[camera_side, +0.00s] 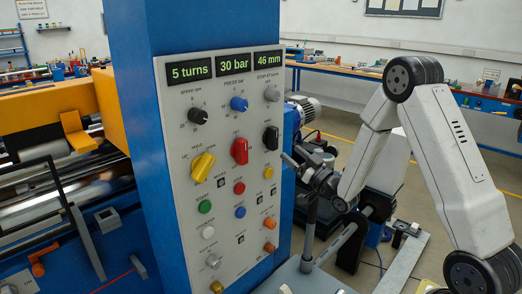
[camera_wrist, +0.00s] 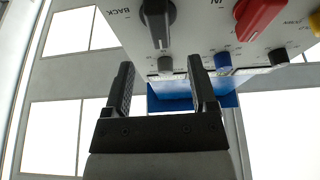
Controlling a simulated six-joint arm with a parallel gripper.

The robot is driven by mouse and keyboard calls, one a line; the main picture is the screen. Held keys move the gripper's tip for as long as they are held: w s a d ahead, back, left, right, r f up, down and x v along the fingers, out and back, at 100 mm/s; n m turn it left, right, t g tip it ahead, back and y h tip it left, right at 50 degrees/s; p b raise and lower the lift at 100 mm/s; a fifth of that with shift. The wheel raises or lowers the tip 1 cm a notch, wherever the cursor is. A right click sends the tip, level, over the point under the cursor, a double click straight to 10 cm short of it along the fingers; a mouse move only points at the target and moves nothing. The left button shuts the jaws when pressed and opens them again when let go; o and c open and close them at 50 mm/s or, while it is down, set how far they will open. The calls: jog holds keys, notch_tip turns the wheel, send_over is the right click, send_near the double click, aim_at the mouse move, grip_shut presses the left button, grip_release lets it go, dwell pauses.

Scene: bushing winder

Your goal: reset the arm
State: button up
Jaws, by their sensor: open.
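My gripper (camera_side: 291,161) is in front of the right edge of the grey control panel (camera_side: 221,255) in the side view, small and partly merged with the dark parts behind it. In the wrist view my gripper (camera_wrist: 161,66) has its two dark fingers apart with nothing between them. The panel also shows at the top of the wrist view (camera_wrist: 203,22), beyond the fingertips. A black switch (camera_wrist: 158,22) and a red switch (camera_wrist: 260,15) are on it there. The fingers look clear of the knobs, but the exact distance cannot be told.
The panel, on a blue column (camera_side: 190,25), has displays reading 5 turns (camera_side: 191,71), 30 bar (camera_side: 235,64) and 46 mm (camera_side: 269,59). A yellow knob (camera_side: 203,167) and red switch (camera_side: 239,151) are left of my gripper. A dark post (camera_side: 311,225) stands below it.

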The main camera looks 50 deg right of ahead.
jog(key=s+a+f+g, duration=0.4)
jog(key=a+f+g, duration=0.4)
jog(key=g, duration=0.3)
jog(key=s+a+f+g, duration=0.1)
jog(key=s+a+g, duration=0.2)
jog(key=s, duration=0.4)
jog(key=s+a+f+g, duration=0.1)
jog(key=s+a+g, duration=0.2)
jog(key=s+g, duration=0.2)
jog(key=s, duration=0.2)
jog(key=shift+s+f+g, duration=0.3)
jog(key=shift+s, duration=0.05)
